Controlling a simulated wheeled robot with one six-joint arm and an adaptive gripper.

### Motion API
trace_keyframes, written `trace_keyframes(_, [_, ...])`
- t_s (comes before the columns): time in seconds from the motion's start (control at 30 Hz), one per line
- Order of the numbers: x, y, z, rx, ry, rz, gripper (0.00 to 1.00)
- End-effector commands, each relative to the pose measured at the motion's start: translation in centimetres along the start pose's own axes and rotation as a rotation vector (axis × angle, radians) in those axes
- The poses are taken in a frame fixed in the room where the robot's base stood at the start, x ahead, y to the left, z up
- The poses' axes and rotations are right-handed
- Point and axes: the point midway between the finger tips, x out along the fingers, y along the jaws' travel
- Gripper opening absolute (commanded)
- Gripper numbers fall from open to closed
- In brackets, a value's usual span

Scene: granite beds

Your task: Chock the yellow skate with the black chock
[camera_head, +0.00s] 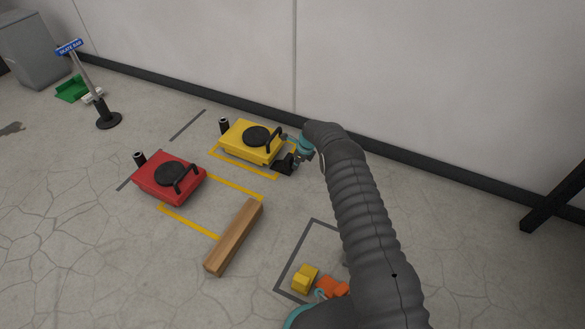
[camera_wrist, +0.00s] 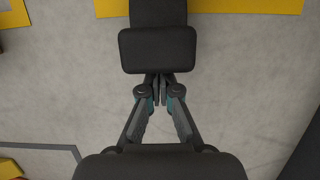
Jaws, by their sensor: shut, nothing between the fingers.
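The yellow skate (camera_head: 250,143) stands by the wall inside a yellow floor outline, with a black round pad and a handle on top. The black chock (camera_head: 284,164) lies on the floor at its right front corner; whether they touch I cannot tell. In the wrist view the chock (camera_wrist: 158,50) lies ahead of my fingers and reaches across a yellow strip (camera_wrist: 250,6). My gripper (camera_wrist: 160,88) is shut and empty, its tips close to the chock's near face; contact is unclear. In the head view my gripper (camera_head: 297,159) is partly hidden by my arm.
A red skate (camera_head: 169,178) stands to the left, near another yellow floor outline. A wooden beam (camera_head: 234,237) lies in front. A yellow block (camera_head: 305,278) and an orange block (camera_head: 331,287) lie in a grey outline. A sign post (camera_head: 87,78) stands at the back left.

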Motion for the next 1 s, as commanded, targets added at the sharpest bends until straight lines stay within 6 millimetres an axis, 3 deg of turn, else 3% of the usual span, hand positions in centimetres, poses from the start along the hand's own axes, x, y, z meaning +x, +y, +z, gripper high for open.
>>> trace_keyframes(1.0, [0.5, 0.0, 1.7, 0.0, -0.001, 0.0, 0.0])
